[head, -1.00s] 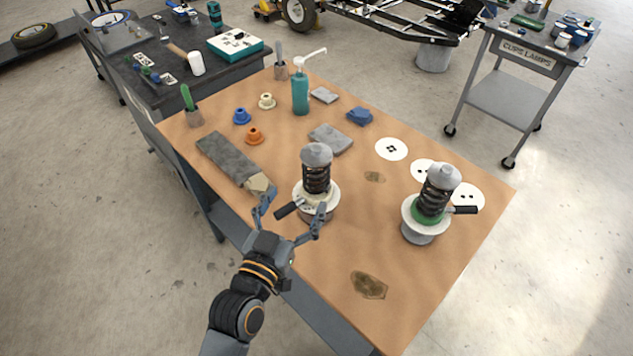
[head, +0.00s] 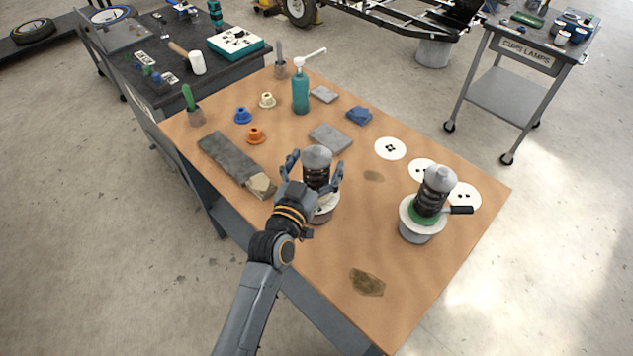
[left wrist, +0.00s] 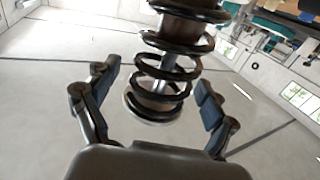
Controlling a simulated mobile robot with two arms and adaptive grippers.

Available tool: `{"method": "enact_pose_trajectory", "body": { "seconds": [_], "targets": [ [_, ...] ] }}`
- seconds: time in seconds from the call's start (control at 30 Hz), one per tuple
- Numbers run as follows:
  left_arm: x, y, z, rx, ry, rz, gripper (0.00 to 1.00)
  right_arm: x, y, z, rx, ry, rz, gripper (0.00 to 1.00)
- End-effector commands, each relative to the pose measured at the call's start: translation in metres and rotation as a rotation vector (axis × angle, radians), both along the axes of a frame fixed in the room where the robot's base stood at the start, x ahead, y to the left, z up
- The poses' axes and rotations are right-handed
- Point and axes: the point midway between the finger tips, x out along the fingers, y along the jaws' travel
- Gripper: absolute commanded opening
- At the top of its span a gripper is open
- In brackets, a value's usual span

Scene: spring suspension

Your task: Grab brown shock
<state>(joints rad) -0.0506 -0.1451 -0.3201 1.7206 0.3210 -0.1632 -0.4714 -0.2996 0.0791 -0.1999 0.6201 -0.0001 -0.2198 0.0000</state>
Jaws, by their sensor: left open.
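The shock (head: 316,177) nearest my left arm has a dark coil spring and a grey domed cap. It stands upright on a pale round seat (head: 326,207) near the table's front edge. In the left wrist view its dark coil (left wrist: 165,68) shows brown inside. My left gripper (head: 314,169) is open, with one finger on each side of the coil; I cannot tell whether they touch it. The wrist hides the lower part of the shock. A second dark-coiled shock (head: 434,190) with a green lower ring stands to the right. My right gripper is not in view.
The tan table (head: 390,260) also holds a grey slab (head: 233,162), grey pads (head: 330,139), coloured bushings (head: 256,135), white discs (head: 390,148) and a teal pump bottle (head: 300,92). The table's front right is mostly clear, with a brown stain.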

Motion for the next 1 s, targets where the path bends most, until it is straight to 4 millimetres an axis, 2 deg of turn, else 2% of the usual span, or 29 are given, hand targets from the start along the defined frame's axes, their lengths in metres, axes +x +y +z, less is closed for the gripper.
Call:
{"method": "enact_pose_trajectory", "body": {
  "seconds": [0.13,0.53,1.0],
  "targets": [
    [0.0,0.0,0.0,0.0,0.0,0.0,0.83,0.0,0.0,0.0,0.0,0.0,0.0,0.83],
    [-0.001,0.0,-0.001,0.0,0.001,0.0,0.01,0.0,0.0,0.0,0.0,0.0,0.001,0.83],
    [0.0,0.0,0.01,-0.004,-0.007,0.001,0.0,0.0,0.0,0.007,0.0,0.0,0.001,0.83]
  ]
}}
